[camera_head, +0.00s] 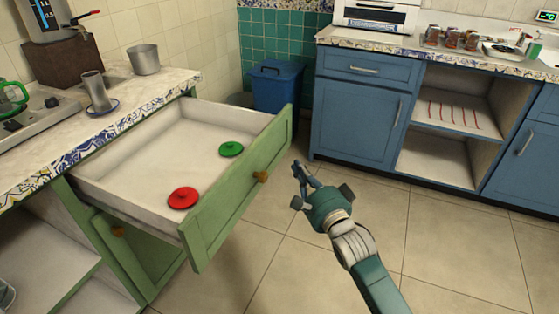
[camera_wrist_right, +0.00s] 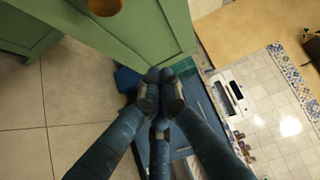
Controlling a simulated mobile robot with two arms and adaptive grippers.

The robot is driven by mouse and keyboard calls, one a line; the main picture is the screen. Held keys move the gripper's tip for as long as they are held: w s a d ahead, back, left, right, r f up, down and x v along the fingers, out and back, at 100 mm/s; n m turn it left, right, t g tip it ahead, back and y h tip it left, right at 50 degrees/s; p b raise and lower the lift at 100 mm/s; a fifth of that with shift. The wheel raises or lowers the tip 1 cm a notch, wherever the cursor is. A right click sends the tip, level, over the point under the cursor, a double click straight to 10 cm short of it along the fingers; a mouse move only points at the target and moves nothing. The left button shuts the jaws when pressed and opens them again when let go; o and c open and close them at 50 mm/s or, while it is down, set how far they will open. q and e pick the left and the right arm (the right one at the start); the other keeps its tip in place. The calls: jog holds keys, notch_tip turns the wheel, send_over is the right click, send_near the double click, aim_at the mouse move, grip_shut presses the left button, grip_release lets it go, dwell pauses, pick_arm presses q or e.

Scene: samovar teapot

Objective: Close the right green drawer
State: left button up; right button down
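The green drawer (camera_head: 235,205) is pulled far out from under the worktop. Its round wooden knob (camera_head: 261,177) is on the front panel. A red lid (camera_head: 183,198) and a green lid (camera_head: 231,149) lie inside it. My right gripper (camera_head: 299,174) is in front of the panel, to the right of the knob, apart from it in the head view. In the wrist view the green front panel (camera_wrist_right: 140,30) and part of the knob (camera_wrist_right: 103,5) are at the top. The right gripper's fingertips (camera_wrist_right: 161,82) are together, with nothing visible between them. My left gripper is out of view.
A green cabinet door (camera_head: 140,245) with a knob is below the drawer. The worktop (camera_head: 130,115) above holds metal cups. A blue bin (camera_head: 276,88) stands behind the drawer. Blue cabinets (camera_head: 355,120) line the back right. The tiled floor around my right arm is clear.

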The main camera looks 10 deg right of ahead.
aim_at(273, 147)
pick_arm(q)
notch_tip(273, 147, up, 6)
jog(key=b, duration=0.1)
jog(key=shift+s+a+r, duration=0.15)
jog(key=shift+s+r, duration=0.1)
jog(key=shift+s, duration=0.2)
pick_arm(e)
jog(key=shift+w+a, duration=0.65)
jog(key=shift+w, duration=0.5)
jog(key=shift+w+a, duration=0.7)
jog(key=shift+w, duration=0.5)
jog(key=shift+w+a, duration=0.65)
jog(key=shift+w, duration=0.5)
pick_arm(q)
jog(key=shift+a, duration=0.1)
pick_arm(e)
jog(key=shift+w+a, duration=0.1)
